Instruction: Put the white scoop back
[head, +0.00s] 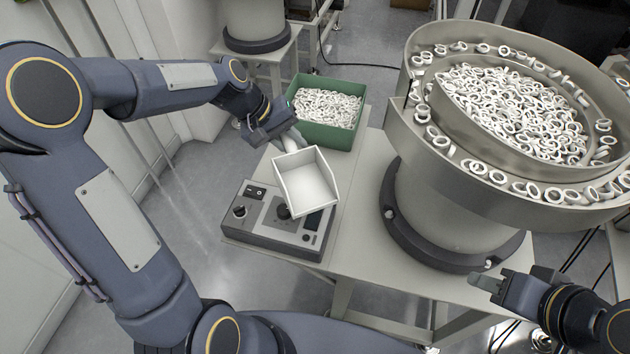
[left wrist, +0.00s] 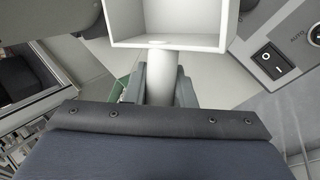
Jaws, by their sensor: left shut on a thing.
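The white scoop (head: 305,182) is a square, open box on a short handle. My left gripper (head: 291,138) is shut on its handle. In the head view the scoop appears in front of the control box, with its open side facing up toward the camera and no rings visible in it. In the left wrist view the scoop (left wrist: 168,42) shows at the top, its handle between the two fingers of the left gripper (left wrist: 160,88). My right gripper (head: 488,284) is at the lower right, apart from the scoop; its finger opening is not clear.
A green bin (head: 326,137) full of white rings stands at the back of the table (head: 352,232). The grey control box (head: 262,228) with knobs and switches is at the front left. A large bowl feeder (head: 450,190) with many rings fills the right. Some tabletop between them is bare.

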